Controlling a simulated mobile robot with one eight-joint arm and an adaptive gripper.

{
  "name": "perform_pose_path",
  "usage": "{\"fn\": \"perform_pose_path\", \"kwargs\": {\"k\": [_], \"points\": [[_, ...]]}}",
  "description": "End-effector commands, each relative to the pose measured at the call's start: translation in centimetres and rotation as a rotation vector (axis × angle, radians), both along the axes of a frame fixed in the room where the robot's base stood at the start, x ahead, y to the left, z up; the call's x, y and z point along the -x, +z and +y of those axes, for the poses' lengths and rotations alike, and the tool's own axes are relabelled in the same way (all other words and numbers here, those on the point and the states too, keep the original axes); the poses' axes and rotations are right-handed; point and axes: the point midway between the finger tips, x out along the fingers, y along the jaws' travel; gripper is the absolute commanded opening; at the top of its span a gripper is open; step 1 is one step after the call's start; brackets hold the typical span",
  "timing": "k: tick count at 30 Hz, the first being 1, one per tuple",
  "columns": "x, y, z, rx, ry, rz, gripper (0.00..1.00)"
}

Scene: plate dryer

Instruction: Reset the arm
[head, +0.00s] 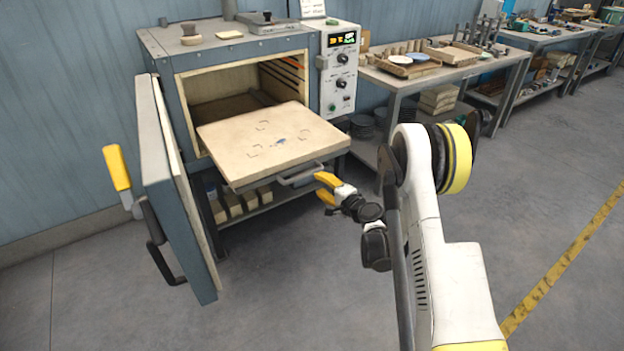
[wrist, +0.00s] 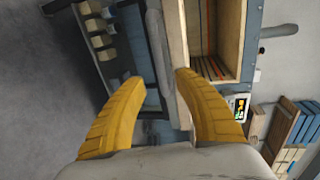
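My gripper (head: 327,188) has yellow fingers and is in front of the dryer's pulled-out tray, just right of the tray's metal handle (head: 302,175). In the wrist view my gripper (wrist: 160,78) is open, with its two fingertips well apart. A grey bar, which looks like the handle, shows beyond and between the fingertips, and I see nothing gripped. My arm (head: 425,210) reaches in from the lower right, bent at a raised elbow.
The dryer (head: 240,55) stands against the blue wall, its door (head: 180,190) swung open at left with a yellow-handled latch (head: 117,168). A control panel (head: 341,70) is at its right. A workbench (head: 450,70) holds plates and tools. Floor in front is clear.

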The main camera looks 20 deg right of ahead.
Motion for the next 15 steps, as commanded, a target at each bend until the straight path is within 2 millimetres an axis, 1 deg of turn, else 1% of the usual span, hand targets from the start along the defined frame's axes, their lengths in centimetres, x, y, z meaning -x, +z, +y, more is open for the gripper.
{"fn": "perform_pose_path", "kwargs": {"k": [1, 3, 6, 15], "points": [[0.7, 0.2, -0.4, 0.000, -0.002, 0.000, 0.38], [1.5, 0.4, -0.6, 0.000, 0.000, 0.001, 0.38], [2.2, 0.5, -0.8, -0.001, 0.001, 0.001, 0.38], [2.4, 0.6, -0.9, 0.000, 0.002, 0.001, 0.38]]}}
